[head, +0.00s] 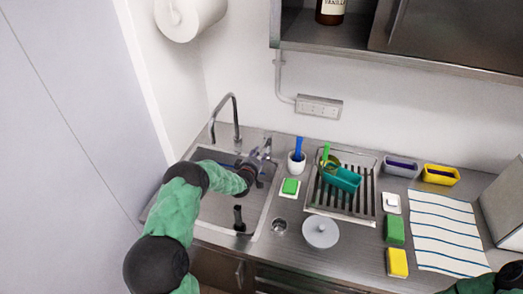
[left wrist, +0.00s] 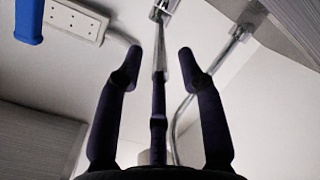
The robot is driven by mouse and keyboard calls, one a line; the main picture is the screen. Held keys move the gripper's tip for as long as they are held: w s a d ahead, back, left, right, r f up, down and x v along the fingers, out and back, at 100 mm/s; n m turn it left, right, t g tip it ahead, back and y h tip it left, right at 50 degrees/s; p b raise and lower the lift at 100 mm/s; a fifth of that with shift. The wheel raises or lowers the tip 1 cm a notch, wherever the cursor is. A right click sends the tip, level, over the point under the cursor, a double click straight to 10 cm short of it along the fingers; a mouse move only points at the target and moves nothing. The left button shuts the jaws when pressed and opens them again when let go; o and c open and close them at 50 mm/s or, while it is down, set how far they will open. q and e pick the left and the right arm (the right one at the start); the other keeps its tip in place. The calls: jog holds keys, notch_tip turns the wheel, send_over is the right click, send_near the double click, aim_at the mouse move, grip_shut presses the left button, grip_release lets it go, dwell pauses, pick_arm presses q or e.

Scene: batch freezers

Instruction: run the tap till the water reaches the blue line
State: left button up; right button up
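The chrome tap (head: 236,118) arches over the left end of the steel sink (head: 258,208). My left gripper (head: 262,160) is just right of the spout's foot, at the back of the sink. In the left wrist view its fingers (left wrist: 158,75) are spread open. A chrome tap part (left wrist: 163,9) shows beyond the fingertips, with the curved spout (left wrist: 215,60) to the right. I cannot tell whether a finger touches it. My arm hides part of the basin.
A dark upright piece (head: 238,218) stands in the sink. A wall shelf (head: 420,58) hangs above.

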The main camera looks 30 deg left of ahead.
aim_at(265, 143)
pick_arm(q)
jog(key=shift+x, duration=2.7)
grip_shut()
